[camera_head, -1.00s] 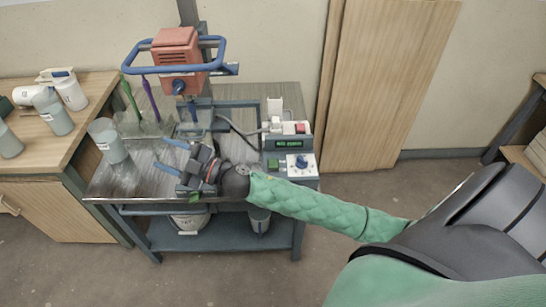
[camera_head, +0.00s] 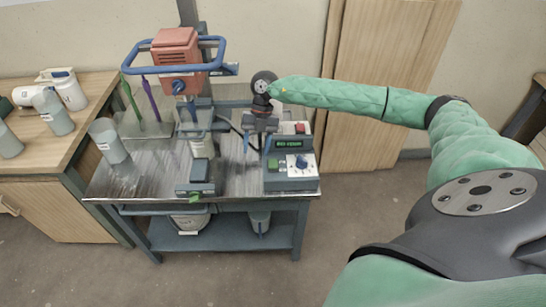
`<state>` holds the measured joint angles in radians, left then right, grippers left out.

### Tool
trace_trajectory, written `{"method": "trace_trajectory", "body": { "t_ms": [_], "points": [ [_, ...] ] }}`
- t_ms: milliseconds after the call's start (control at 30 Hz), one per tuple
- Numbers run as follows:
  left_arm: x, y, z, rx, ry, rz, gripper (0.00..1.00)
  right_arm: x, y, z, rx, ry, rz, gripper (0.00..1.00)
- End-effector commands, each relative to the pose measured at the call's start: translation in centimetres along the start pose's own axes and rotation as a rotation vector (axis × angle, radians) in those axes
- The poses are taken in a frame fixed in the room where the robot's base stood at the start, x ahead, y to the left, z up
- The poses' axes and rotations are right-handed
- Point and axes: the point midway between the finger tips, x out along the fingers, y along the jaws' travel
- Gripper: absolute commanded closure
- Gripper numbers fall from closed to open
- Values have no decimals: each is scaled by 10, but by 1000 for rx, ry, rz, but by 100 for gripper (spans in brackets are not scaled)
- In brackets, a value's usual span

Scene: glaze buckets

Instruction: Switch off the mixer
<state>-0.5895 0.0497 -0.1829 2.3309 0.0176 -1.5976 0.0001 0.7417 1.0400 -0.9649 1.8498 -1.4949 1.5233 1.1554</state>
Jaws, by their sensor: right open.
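The mixer (camera_head: 176,52) has an orange-red motor head with a blue ring handle, standing at the back of the metal table. My left gripper is not in view.
A grey beaker (camera_head: 108,141) and green and purple tools (camera_head: 150,97) stand at left. Buckets (camera_head: 189,222) are on the lower shelf. A wooden bench (camera_head: 35,150) with bottles adjoins at left.

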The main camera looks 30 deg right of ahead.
Motion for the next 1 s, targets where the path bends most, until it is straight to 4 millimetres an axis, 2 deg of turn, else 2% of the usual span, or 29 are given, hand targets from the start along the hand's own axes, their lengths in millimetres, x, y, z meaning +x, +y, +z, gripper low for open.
{"method": "trace_trajectory", "body": {
  "t_ms": [33,100,200,300,433,500,700,1000],
  "points": [
    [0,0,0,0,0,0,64,-12,-16,8,31,-21,-56,49],
    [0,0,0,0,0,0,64,-23,-34,15,66,-38,-117,49],
    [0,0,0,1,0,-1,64,-32,-47,20,96,-51,-164,49],
    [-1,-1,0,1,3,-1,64,-31,-52,21,104,-54,-178,49],
    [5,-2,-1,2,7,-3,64,-21,-53,21,104,-53,-178,49],
    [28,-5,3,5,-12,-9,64,-12,-55,20,104,-51,-178,49],
    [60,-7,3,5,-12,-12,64,13,-59,22,103,-51,-176,49],
    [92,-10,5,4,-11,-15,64,39,-63,24,102,-52,-175,49]
  ]
}}
